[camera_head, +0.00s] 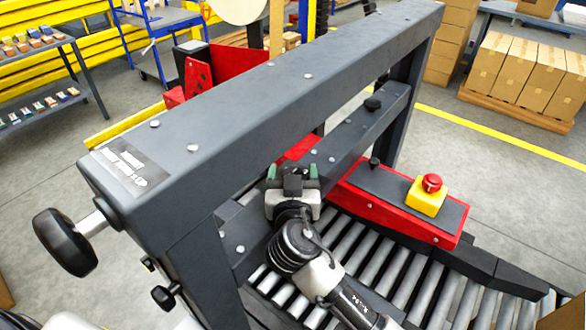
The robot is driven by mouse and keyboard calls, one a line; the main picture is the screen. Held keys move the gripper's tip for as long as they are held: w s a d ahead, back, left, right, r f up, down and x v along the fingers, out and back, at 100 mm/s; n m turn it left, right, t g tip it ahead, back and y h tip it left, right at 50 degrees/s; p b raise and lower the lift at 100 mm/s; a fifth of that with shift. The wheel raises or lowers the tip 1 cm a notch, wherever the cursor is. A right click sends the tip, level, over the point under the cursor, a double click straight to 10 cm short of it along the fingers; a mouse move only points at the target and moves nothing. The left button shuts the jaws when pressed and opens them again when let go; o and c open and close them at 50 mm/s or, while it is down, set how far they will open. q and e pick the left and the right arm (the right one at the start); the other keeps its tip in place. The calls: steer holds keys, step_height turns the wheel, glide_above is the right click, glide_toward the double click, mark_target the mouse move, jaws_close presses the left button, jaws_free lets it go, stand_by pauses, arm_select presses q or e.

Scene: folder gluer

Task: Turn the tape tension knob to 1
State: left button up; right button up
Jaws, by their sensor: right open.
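My right gripper (292,173) is open, with green-tipped fingers apart, over the rollers inside the grey machine frame (200,147). A dark block-like part shows between the fingers; I cannot tell whether it is a knob or part of the gripper. Several black knobs show: a large one (65,242) on the frame's left end, a small one (163,297) below it, one on the inner crossbar (372,103), and one (374,162) near the red housing. No readable scale shows, so I cannot tell which is the tape tension knob or its setting. My left gripper is out of view.
The red housing (362,207) carries a yellow box with a red emergency button (432,183), right of my right gripper. A roller conveyor (400,275) runs beneath. The frame's thick top beam crosses the view. Cartons (530,75) stand on a pallet at the far right.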

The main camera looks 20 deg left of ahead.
steer(key=shift+w, duration=0.25)
steer(key=c, duration=0.9)
steer(key=shift+o, duration=0.2)
